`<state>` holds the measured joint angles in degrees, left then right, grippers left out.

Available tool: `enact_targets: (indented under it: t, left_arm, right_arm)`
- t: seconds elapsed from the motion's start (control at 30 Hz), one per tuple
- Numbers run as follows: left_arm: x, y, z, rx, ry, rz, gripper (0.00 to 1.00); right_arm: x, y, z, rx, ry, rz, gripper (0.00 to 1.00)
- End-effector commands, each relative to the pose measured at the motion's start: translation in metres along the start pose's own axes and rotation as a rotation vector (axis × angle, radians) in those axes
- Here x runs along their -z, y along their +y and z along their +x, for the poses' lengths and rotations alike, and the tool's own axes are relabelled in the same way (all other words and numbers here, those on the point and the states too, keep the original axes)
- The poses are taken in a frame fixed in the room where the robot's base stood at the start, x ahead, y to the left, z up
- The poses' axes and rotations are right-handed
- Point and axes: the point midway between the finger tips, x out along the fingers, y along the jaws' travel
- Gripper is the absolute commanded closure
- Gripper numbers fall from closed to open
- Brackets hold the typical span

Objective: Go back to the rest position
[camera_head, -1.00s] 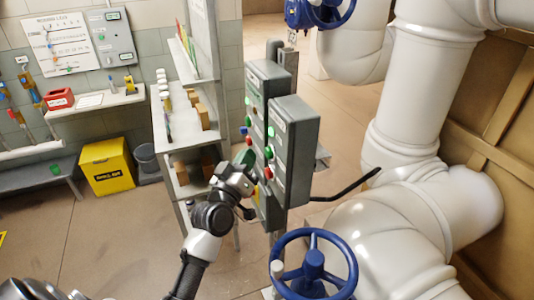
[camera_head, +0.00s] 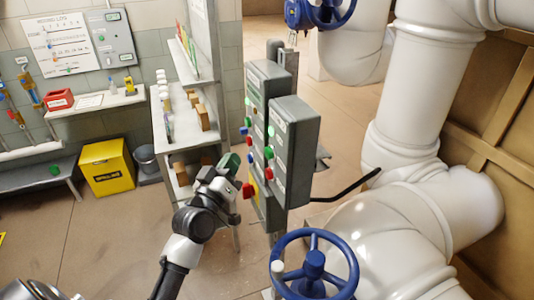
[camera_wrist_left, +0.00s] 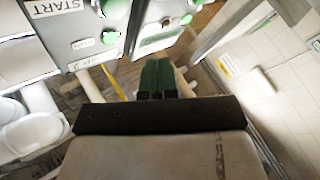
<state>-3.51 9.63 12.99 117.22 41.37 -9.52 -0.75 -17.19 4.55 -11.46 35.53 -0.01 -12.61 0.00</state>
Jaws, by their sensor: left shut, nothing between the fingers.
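My left gripper (camera_head: 232,162) has green fingertips. It is shut and empty, just left of the grey control boxes, with a visible gap to the front box (camera_head: 293,150). In the left wrist view the shut green fingers (camera_wrist_left: 158,77) point away from the camera, below a box face with a "START" label (camera_wrist_left: 50,8) and green buttons (camera_wrist_left: 110,38). A red knob (camera_head: 248,190) shows beside the gripper in the head view. My right gripper is in neither view.
A blue handwheel (camera_head: 314,262) stands in front of the boxes, with large white pipes (camera_head: 405,220) to the right. A black lever (camera_head: 345,188) sticks out behind the boxes. Shelves (camera_head: 185,135) stand behind the gripper.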

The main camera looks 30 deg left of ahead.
Motion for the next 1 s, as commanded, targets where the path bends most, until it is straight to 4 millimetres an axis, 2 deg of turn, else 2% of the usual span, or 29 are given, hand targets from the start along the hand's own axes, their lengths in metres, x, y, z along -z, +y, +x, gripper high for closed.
enact_targets:
  t: [0.23, 0.3, 0.37, 0.47, 0.53, 0.6, 0.67, 0.7, 0.8, 0.87, 0.9, 0.97, 1.0]
  left_arm:
    - [-0.001, -0.001, 0.0, 0.001, -0.002, 0.0, 1.0]
    - [-0.01, -0.005, -0.001, 0.01, -0.019, 0.002, 1.0]
    - [-0.027, -0.013, -0.003, 0.028, -0.053, 0.008, 1.0]
    - [-0.077, -0.034, -0.012, 0.075, -0.152, 0.029, 1.0]
    - [-0.123, -0.053, -0.025, 0.116, -0.248, 0.052, 1.0]
    - [-0.172, -0.072, -0.044, 0.155, -0.353, 0.077, 1.0]
    - [-0.211, -0.086, -0.064, 0.185, -0.442, 0.101, 1.0]
    - [-0.237, -0.094, -0.079, 0.201, -0.502, 0.117, 1.0]
    - [-0.297, -0.114, -0.123, 0.237, -0.653, 0.161, 1.0]
    - [-0.331, -0.124, -0.154, 0.254, -0.745, 0.188, 1.0]
    - [-0.351, -0.131, -0.175, 0.264, -0.806, 0.206, 1.0]
    - [-0.381, -0.139, -0.21, 0.274, -0.899, 0.234, 1.0]
    - [-0.399, -0.144, -0.235, 0.28, -0.961, 0.253, 1.0]
  right_arm:
    - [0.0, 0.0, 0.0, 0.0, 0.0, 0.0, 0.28]
    - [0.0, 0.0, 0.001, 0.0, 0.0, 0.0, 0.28]
    - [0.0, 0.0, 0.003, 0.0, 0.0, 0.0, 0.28]
    - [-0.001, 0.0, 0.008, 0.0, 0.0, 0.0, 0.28]
    - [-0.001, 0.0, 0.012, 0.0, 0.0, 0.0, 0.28]
    - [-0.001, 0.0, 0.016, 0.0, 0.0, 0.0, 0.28]
    - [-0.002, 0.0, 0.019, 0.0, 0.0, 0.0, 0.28]
    - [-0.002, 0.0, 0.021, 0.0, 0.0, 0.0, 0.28]
    - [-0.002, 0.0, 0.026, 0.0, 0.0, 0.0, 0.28]
    - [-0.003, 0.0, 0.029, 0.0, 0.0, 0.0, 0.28]
    - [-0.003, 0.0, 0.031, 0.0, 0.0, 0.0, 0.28]
    - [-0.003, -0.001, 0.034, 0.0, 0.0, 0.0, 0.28]
    - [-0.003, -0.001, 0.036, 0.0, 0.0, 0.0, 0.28]
